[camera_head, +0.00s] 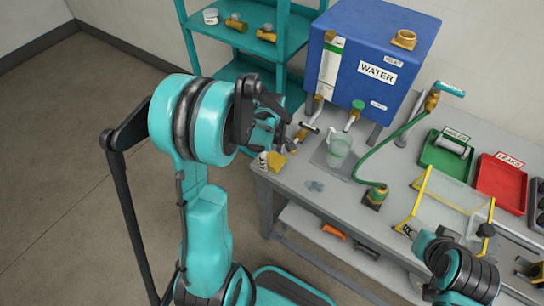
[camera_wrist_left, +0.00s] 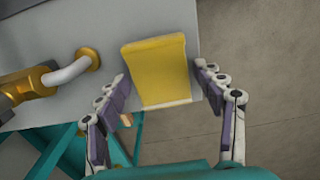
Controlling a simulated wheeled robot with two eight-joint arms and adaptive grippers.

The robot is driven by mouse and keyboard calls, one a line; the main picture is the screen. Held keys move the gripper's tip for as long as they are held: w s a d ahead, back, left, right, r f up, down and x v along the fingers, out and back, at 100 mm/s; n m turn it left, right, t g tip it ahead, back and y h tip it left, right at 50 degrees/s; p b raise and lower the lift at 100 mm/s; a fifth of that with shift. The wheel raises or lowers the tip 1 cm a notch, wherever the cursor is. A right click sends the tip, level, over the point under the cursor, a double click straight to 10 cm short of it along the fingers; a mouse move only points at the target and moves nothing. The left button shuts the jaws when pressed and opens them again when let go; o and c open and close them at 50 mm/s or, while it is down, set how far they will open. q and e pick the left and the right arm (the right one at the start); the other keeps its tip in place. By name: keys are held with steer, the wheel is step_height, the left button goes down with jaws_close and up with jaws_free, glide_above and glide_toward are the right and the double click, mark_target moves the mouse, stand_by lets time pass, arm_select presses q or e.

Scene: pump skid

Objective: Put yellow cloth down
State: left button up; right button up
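The yellow cloth (camera_head: 277,161) lies at the near left corner of the grey workbench (camera_head: 312,213), partly hidden by my left gripper (camera_head: 279,150). In the left wrist view the cloth (camera_wrist_left: 157,72) is a flat, slightly curled rectangle over the bench edge. My left gripper (camera_wrist_left: 160,95) is open, with one finger on each side of the cloth. A gap shows between the cloth and the right finger. My right gripper (camera_head: 412,232) is low at the right, largely hidden by its own wrist, and its fingers are unclear.
A blue water tank (camera_head: 374,62) with brass valves stands at the back. Green (camera_head: 437,162) and red (camera_head: 493,190) trays lie right. A teal shelf (camera_head: 250,43) stands behind.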

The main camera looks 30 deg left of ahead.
mark_target(272, 158)
arm_select(q)
steer(key=shift+r, duration=0.1)
steer(key=shift+r+p, duration=0.3)
step_height(272, 158, up, 12)
steer(key=f+p, duration=0.1)
steer(key=p, duration=0.3)
steer(key=s+d+r+m+t, duration=0.7)
steer(key=s+d+m, duration=0.3)
steer(key=m, duration=0.7)
steer(key=shift+s+d+r, duration=0.3)
steer(key=shift+s+r, duration=0.2)
steer(key=shift+r, duration=0.05)
